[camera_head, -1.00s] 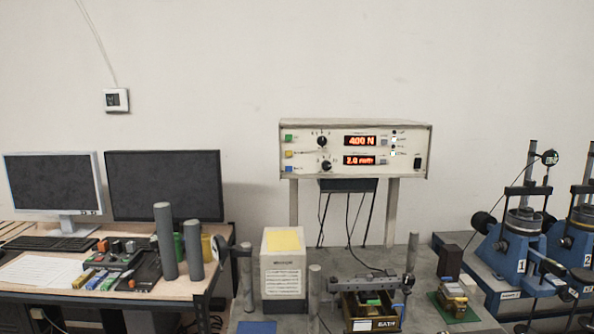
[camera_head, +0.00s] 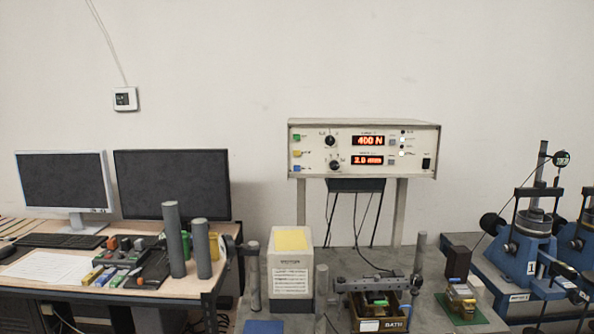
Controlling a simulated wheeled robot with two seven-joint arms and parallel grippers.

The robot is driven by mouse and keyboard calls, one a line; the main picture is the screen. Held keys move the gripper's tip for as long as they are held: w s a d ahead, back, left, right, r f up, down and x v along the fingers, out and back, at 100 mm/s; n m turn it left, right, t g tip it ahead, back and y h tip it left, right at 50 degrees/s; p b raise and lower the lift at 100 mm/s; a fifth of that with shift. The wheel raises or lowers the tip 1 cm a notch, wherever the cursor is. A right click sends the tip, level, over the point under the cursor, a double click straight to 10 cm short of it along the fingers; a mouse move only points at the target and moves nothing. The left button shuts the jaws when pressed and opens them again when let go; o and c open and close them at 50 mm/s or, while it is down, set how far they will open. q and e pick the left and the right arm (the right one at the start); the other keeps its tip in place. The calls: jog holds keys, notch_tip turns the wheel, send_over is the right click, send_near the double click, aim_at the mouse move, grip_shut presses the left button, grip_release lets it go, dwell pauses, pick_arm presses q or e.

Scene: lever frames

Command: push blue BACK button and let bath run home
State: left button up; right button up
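The blue button (camera_head: 300,168) is the lowest of three coloured buttons on the left of a cream control box, below a yellow button (camera_head: 297,153) and a green one (camera_head: 297,138). Its lettering is too small to read. The bath (camera_head: 398,323), an open brown box with a BATH label, sits low on the grey bench under a metal crossbar (camera_head: 368,284). Green and yellow parts show inside it. The bath's lower edge is near the bottom of the picture. Neither of my grippers is in view.
The control box (camera_head: 425,165) stands on posts; its upper red display reads 400 N. A cream box with a yellow top (camera_head: 290,262) and upright grey posts stand on the bench. A desk with monitors (camera_head: 170,185) is left; blue machines (camera_head: 525,250) are right.

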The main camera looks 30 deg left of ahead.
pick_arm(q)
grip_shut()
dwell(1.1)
